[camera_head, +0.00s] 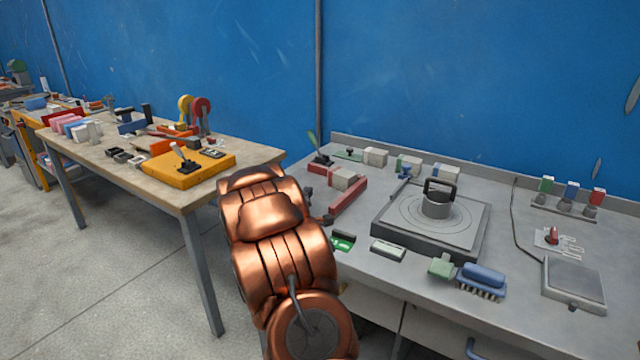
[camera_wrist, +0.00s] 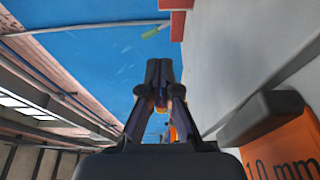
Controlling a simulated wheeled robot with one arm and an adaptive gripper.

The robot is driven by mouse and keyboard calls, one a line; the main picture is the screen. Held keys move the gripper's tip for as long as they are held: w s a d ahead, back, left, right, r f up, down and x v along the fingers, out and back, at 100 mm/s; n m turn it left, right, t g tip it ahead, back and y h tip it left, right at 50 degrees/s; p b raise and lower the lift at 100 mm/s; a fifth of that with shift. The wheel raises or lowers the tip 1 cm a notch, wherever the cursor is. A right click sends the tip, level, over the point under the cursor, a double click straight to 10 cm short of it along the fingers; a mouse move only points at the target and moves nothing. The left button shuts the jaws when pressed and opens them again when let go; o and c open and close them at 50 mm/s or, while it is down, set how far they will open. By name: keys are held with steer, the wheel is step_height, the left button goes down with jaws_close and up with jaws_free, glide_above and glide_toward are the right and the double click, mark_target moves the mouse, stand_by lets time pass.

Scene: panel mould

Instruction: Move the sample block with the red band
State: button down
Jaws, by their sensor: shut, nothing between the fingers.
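My gripper (camera_wrist: 159,75) shows in the wrist view with its dark fingers together and nothing between them. In the head view my copper-coloured arm hides most or all of it. Another pale block (camera_head: 343,179) sits beside red rails (camera_head: 345,199), just right of my arm. I cannot make out for certain which block carries the red band.
A turntable-like plate (camera_head: 432,222) with a dark-handled cylinder fills the bench's middle. A blue brush (camera_head: 482,279), a green block (camera_head: 441,267) and a grey scale-like pad (camera_head: 574,284) lie in front. An orange piece marked "10 mm" (camera_wrist: 285,150) is close beside my gripper. A wooden table (camera_head: 150,170) stands left.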

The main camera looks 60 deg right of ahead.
mark_target(341, 179)
steer(key=p+x, duration=0.1)
steer(key=x, duration=0.8)
steer(key=shift+w+d+p, duration=0.1)
steer(key=shift+d+p, duration=0.3)
steer(key=shift+s+d, duration=0.25)
steer(key=shift+d, duration=0.25)
steer(key=shift+s+d, duration=0.2)
steer(key=shift+d, duration=0.35)
steer(key=shift+s+d+p, duration=0.3)
steer(key=shift+d+p, duration=0.1)
steer(key=shift+d, duration=0.4)
steer(key=shift+w, duration=0.1)
